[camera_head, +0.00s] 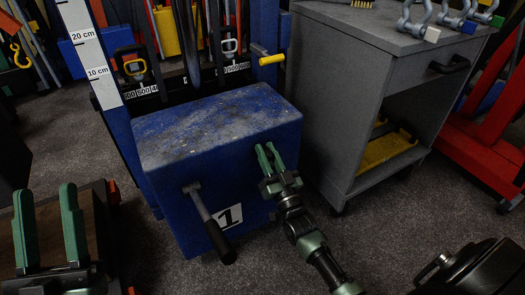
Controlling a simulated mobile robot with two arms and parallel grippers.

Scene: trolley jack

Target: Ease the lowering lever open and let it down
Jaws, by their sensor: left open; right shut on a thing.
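The blue jack body (221,125) has a worn top and a "1" label on its front. A metal lever with a black grip (213,228) slants down from the left of that front. A yellow-handled lever (271,60) sticks out to the right behind the body. I cannot tell which is the lowering lever. My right gripper (268,150) is at the body's right front, away from both levers. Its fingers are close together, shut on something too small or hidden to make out. My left gripper (47,222) is open and empty at the lower left, away from the jack.
A grey cabinet (345,95) with an open lower shelf stands close on the right, with shackles (414,18) on top. A scale marked in cm (88,52) rises at the left. Red frames (487,160) stand at the far right. Carpet (185,272) is clear in front.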

